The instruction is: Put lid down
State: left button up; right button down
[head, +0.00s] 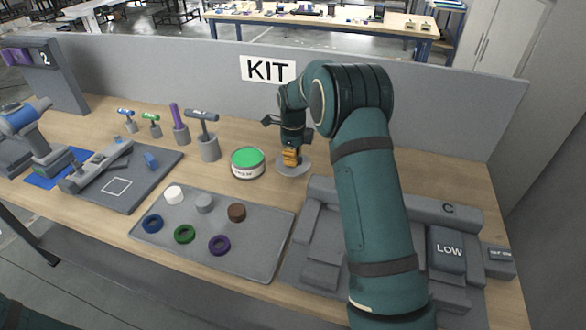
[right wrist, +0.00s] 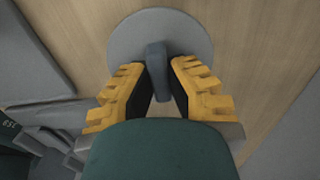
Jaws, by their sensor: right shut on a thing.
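The lid (head: 301,170) is a flat round grey disc, right of the round can (head: 247,170) whose top shows green. In the right wrist view the lid (right wrist: 190,32) has an upright grey handle (right wrist: 157,72) across its middle. My right gripper (head: 291,160) is over the lid with its yellow fingers pointing down. In the wrist view its fingers (right wrist: 159,85) are shut on the handle, one on each side. The lid is level and at or very near the wooden table; I cannot tell whether it touches. My left gripper is out of view.
A grey tray (head: 262,225) with several rings and round pieces lies in front of the can. A grey stepped fixture marked LOW (head: 450,250) stands at the right. Handled tools on stands (head: 208,145) are left of the can. A grey partition marked KIT (head: 200,70) runs behind.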

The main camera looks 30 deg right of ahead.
jog(key=shift+f+b, duration=0.35)
jog(key=shift+f, duration=1.55)
jog(key=shift+f, duration=0.1)
jog(key=c, duration=1.1)
grip_release()
notch_tip(320, 180, up, 12)
jog(key=p, duration=0.2)
jog(key=shift+p, duration=0.35)
